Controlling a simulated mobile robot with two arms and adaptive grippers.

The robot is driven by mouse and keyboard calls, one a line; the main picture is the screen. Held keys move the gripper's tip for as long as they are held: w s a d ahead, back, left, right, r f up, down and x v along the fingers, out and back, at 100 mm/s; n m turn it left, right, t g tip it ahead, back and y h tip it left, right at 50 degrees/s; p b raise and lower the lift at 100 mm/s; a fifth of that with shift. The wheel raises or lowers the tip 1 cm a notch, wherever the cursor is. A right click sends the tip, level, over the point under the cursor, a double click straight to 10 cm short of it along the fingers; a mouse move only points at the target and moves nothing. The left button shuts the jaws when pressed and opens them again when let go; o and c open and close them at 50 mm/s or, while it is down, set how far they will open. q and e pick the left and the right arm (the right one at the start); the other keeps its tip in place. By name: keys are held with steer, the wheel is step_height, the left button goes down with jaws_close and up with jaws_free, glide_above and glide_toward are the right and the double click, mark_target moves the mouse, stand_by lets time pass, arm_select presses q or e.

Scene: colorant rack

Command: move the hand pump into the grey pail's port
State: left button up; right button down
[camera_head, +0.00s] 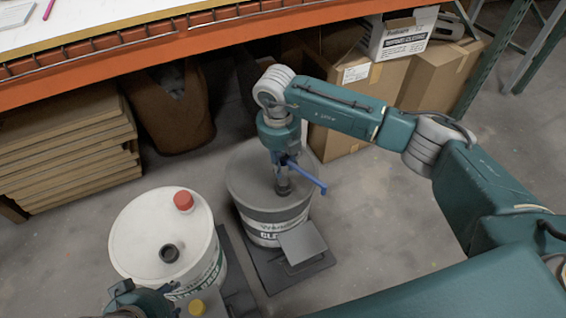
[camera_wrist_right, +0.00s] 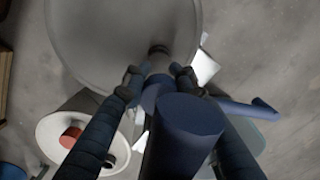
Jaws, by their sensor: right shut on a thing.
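The grey pail (camera_head: 255,200) stands in the middle of the head view. Its dark port (camera_head: 283,190) is on the lid's right side. My right gripper (camera_head: 284,157) is above that lid, pointing down. It is shut on the blue hand pump (camera_head: 312,177), whose spout sticks out to the right. The pump's lower end lines up with the port; I cannot tell how deep it sits. In the right wrist view the fingers (camera_wrist_right: 158,78) flank the blue pump (camera_wrist_right: 190,125), with the grey lid (camera_wrist_right: 105,40) and port beyond. My left gripper (camera_head: 140,300) is partly visible at bottom left.
A white pail (camera_head: 135,235) with a red cap (camera_head: 184,201) and a dark open port (camera_head: 169,253) stands left of the grey pail. A yellow cap (camera_head: 197,307) shows below. Cardboard boxes (camera_head: 345,130) and an orange-edged shelf (camera_head: 190,45) are behind. Floor to the right is clear.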

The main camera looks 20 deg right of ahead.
steer(key=c, duration=1.3)
jaws_free()
steer(key=shift+o, duration=0.2)
steer(key=r, duration=0.8)
steer(key=a+r, duration=0.1)
steer(key=r, duration=0.3)
steer(key=shift+s+r, duration=0.1)
steer(key=shift+s, duration=0.25)
